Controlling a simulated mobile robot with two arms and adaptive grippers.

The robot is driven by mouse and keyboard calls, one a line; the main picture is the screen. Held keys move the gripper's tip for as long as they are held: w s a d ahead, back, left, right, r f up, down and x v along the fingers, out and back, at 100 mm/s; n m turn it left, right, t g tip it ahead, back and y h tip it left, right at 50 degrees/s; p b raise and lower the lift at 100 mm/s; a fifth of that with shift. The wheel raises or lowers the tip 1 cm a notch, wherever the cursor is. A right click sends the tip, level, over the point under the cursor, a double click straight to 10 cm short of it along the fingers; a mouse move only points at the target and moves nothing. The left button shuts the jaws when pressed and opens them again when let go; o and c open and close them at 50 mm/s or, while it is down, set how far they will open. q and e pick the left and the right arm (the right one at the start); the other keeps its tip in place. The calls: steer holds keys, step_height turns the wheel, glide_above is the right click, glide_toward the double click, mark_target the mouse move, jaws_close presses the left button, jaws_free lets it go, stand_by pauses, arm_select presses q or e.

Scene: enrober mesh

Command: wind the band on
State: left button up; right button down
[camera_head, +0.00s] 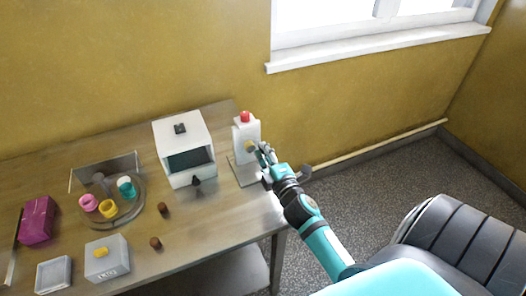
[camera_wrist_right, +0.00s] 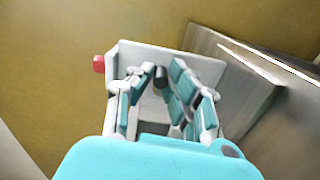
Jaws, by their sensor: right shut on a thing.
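A white upright unit (camera_head: 246,130) with a red cap (camera_head: 244,117) stands at the table's right end. The red cap also shows in the wrist view (camera_wrist_right: 98,64). My right gripper (camera_head: 262,154) is at the front of this unit. In the wrist view its fingers (camera_wrist_right: 162,84) are shut on a small dark rod-like handle (camera_wrist_right: 160,75) in front of the white face. The fingers hide much of it. A white box (camera_head: 178,131) with a dark front opening stands left of the unit. I cannot make out a band. My left gripper is not in view.
A round tray (camera_head: 127,217) with pink, yellow and teal cups is at the left. Two brown pieces (camera_head: 163,208) (camera_head: 155,243) lie on the wooden table (camera_head: 205,228). A magenta box (camera_head: 38,220) and a grey box (camera_head: 107,258) stand further left. The table's front middle is mostly clear.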

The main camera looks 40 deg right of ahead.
steer(key=m, duration=0.2)
steer(key=f+m, duration=0.1)
steer(key=m, duration=0.1)
steer(key=shift+d+f+m, duration=0.1)
steer(key=shift+f+m, duration=0.05)
steer(key=shift+m, duration=0.25)
stand_by(0.4)
steer(key=c, duration=1.3)
jaws_free()
steer(key=shift+s, duration=0.15)
steer(key=v, duration=1.2)
